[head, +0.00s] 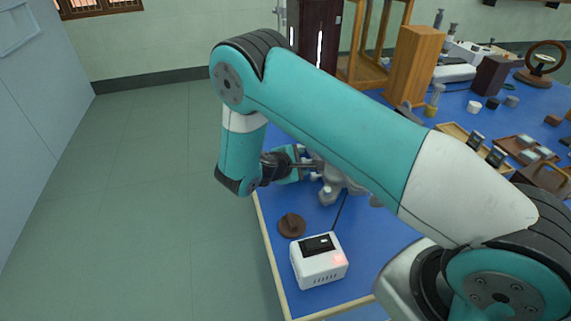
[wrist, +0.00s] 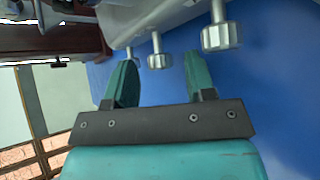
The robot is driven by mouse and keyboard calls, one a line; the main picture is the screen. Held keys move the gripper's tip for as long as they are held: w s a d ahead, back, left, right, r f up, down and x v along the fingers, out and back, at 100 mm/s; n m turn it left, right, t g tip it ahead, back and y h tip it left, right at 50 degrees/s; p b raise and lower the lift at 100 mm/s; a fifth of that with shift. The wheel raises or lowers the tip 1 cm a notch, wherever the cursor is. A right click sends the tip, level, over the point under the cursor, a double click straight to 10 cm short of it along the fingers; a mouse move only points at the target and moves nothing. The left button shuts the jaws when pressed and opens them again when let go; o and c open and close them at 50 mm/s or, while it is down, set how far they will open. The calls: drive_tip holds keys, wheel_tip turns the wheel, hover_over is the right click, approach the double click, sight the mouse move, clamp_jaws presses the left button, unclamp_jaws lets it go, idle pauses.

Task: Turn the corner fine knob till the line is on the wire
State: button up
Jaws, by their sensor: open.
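The grey metal spectrometer (head: 335,183) stands on the blue bench, partly hidden behind my arm. In the wrist view a small silver knob (wrist: 158,61) on a thin stem lies between the fingertips of my gripper (wrist: 159,65). The jaws are apart, with a gap visible on both sides of this knob. A larger silver knob (wrist: 221,37) is up to the right, beyond the right finger. Another small knob (wrist: 130,51) is near the left fingertip. I cannot tell which is the corner fine knob. My gripper (head: 300,164) reaches the spectrometer's left side in the head view. No line or wire is visible.
A white box (head: 318,262) with a red glow and a brown round base (head: 291,225) stand near the bench's front left. A dark wooden case (head: 314,30) and a wooden block (head: 412,65) stand behind. Trays (head: 525,148) are at right. The floor at left is clear.

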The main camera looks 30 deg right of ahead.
drive_tip(key=b+v, duration=0.2)
drive_tip(key=v, duration=1.4)
drive_tip(key=shift+s+a+r, duration=0.15)
drive_tip(key=shift+s+a, duration=0.05)
drive_tip(key=shift+a, duration=0.05)
drive_tip(key=shift+r, duration=0.1)
drive_tip(key=s+a+r+m+g+y, duration=0.2)
drive_tip(key=s+r+y, duration=0.5)
drive_tip(key=s, duration=0.4)
drive_tip(key=s+a+r+m+g+y, duration=0.2)
drive_tip(key=s+r+y, duration=0.6)
drive_tip(key=s+r, duration=0.2)
drive_tip(key=s, duration=0.2)
drive_tip(key=shift+s+m+g, duration=0.3)
drive_tip(key=shift+m+g, duration=0.1)
